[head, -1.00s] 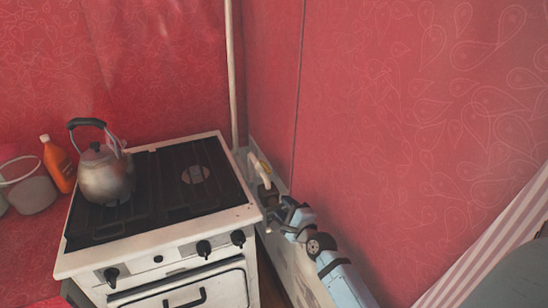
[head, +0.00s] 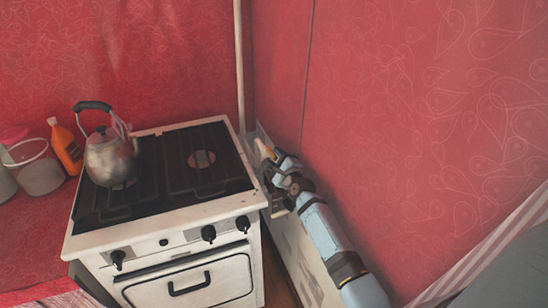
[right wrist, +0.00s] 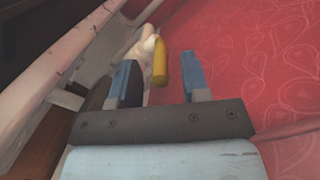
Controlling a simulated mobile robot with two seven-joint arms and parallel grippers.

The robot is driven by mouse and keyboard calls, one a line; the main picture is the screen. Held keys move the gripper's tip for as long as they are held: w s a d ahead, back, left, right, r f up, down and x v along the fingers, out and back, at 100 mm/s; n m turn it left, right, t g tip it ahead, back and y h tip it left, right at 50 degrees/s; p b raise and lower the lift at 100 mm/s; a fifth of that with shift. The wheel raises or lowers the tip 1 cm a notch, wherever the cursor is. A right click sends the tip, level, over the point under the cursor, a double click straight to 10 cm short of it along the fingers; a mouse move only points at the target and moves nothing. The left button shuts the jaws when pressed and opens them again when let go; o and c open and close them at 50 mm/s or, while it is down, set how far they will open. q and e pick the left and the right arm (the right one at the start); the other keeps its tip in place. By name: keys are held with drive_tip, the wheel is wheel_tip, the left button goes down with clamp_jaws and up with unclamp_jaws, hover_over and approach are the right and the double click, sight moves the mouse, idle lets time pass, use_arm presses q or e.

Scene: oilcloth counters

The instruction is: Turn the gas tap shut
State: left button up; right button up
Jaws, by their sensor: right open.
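The gas tap (head: 264,149) has a small yellow lever and sits low in the gap between the stove and the right-hand red wall. In the right wrist view its yellow lever (right wrist: 160,69) stands lengthwise between and just beyond my fingertips, with a pale fitting behind it. My right gripper (head: 273,168) is open, its two blue fingers spread on either side of the lever's line. I see no clear contact. In the head view the gripper partly hides the tap. My left gripper is not in view.
The white stove (head: 190,232) with black knobs stands just left of my right arm, a kettle (head: 111,160) on its hob. A white pipe (head: 239,60) rises at the corner. An orange bottle (head: 65,149) and a bucket (head: 38,172) stand farther left. The gap is narrow.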

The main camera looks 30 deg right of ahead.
drive_tip(key=shift+w+d, duration=0.15)
drive_tip(key=shift+w, duration=0.5)
clamp_jaws()
